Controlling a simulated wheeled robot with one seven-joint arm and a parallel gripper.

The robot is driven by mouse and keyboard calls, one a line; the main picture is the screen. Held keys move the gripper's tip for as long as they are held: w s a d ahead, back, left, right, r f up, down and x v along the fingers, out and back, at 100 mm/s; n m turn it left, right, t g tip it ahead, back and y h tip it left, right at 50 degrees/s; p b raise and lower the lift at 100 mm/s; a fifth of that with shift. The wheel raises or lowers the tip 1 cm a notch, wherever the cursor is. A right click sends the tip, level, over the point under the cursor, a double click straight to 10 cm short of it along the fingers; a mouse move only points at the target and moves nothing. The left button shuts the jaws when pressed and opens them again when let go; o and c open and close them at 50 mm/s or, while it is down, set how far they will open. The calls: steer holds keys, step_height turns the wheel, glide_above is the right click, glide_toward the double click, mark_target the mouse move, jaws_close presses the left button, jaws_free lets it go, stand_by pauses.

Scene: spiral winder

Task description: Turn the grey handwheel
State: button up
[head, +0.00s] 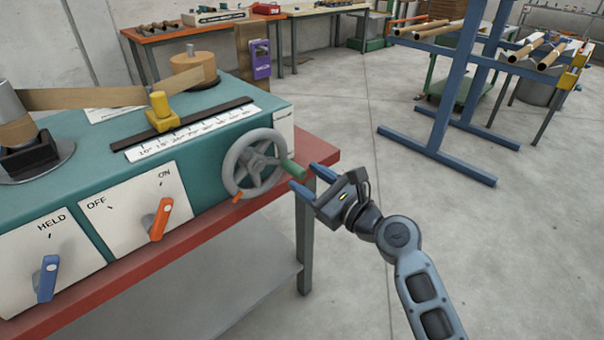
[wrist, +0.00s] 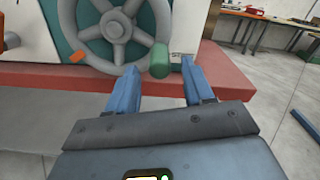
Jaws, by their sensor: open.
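The grey handwheel (head: 255,163) is on the front face of the teal machine, near its right end. It has a rim, spokes and a green handle (head: 292,168) that sticks out at the right side of the rim. In the wrist view the handwheel (wrist: 117,24) is at the top and the green handle (wrist: 159,60) points toward me. My gripper (head: 299,181) is open beside the handle. In the wrist view its two blue fingers (wrist: 159,84) reach forward on either side of the handle, with gaps visible. I cannot tell whether either finger touches it.
An orange switch (head: 160,219) and a blue switch (head: 47,279) are on the front panels to the left. A yellow pointer (head: 161,112) sits above a scale on top. The red table edge (head: 150,254) runs below the wheel. Floor at right is clear up to a blue rack (head: 458,90).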

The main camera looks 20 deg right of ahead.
steer(key=shift+x, duration=1.4)
steer(key=shift+c, duration=0.3)
jaws_close()
